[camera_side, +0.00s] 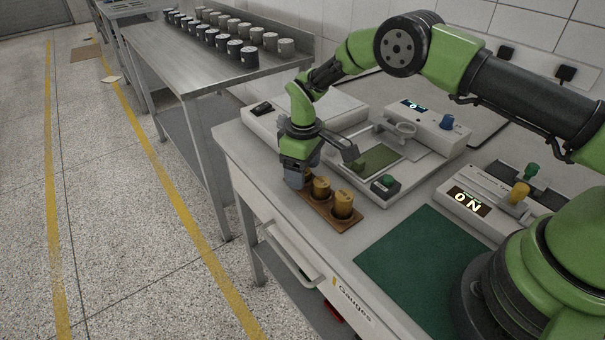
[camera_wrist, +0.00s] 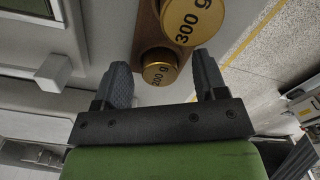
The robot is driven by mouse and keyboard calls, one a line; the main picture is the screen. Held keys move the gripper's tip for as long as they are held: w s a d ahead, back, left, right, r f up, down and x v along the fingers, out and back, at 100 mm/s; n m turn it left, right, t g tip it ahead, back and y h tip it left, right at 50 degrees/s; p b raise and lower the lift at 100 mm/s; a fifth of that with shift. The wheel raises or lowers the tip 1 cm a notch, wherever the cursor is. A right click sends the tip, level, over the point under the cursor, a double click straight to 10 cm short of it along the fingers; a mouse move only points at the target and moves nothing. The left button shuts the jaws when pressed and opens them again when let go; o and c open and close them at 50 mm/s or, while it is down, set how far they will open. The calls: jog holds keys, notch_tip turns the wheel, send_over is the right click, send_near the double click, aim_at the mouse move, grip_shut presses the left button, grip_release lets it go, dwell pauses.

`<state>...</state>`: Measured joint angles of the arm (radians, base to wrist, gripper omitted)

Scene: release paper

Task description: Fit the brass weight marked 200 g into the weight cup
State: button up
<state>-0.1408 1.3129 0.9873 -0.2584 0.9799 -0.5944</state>
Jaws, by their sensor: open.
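The brass weight marked 200 g (camera_wrist: 160,73) stands at the end of a wooden block (camera_wrist: 146,28). It lies between the two fingers of my gripper (camera_wrist: 162,62), which are open with gaps on both sides. In the side view my gripper (camera_side: 297,179) is low at the block's left end and hides most of this weight. The block (camera_side: 329,213) also holds two other brass weights, one in the middle (camera_side: 321,187) and one at the right end (camera_side: 343,204). A small grey round holder (camera_side: 402,128), perhaps the weight cup, stands on the device behind the green plate.
The brass weight marked 300 g (camera_wrist: 191,20) stands right beside the 200 g one. A dark green mat (camera_side: 420,265) lies clear at the right.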

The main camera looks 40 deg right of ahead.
jog(key=c, duration=1.1)
jog(key=shift+r, duration=0.1)
notch_tip(320, 180, up, 10)
jog(key=s+d+r, duration=0.3)
jog(key=d, duration=0.9)
jog(key=s+d+r, duration=0.2)
jog(key=s+d, duration=0.1)
jog(key=d, duration=0.9)
send_over(406, 131)
notch_tip(406, 131, down, 5)
jog(key=shift+s+r, duration=0.1)
jog(key=shift+f, duration=2.35)
